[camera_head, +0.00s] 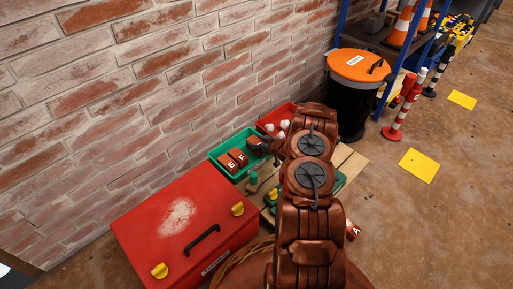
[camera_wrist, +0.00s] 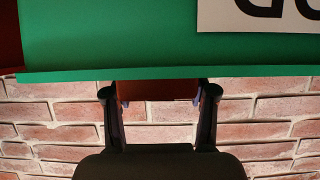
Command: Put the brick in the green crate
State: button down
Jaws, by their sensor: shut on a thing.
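The green crate (camera_head: 228,144) stands against the brick wall, and its green side fills the top of the wrist view (camera_wrist: 120,40). Two bricks lie in it, a brick marked E (camera_head: 228,164) and a brick marked F (camera_head: 240,156). My gripper (camera_head: 257,144) is at the crate's right end. In the wrist view my gripper (camera_wrist: 158,97) is shut on an orange-brown brick (camera_wrist: 157,90), one finger on each side. The green crate edge hides part of this held brick. I cannot tell whether it touches the crate floor.
A red crate (camera_head: 268,121) with white round things stands just behind the green one. A large red box (camera_head: 185,225) with yellow knobs is at the front left. A brick marked A (camera_head: 353,231) lies right of my arm. A black bin with orange lid (camera_head: 357,66) stands behind.

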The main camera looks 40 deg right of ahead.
notch_tip(320, 180, down, 2)
jog(key=shift+f+b, duration=0.25)
jog(key=shift+b, duration=0.1)
jog(key=c, duration=0.6)
grip_release()
jog(key=shift+c, duration=0.2)
jog(key=shift+r, duration=0.1)
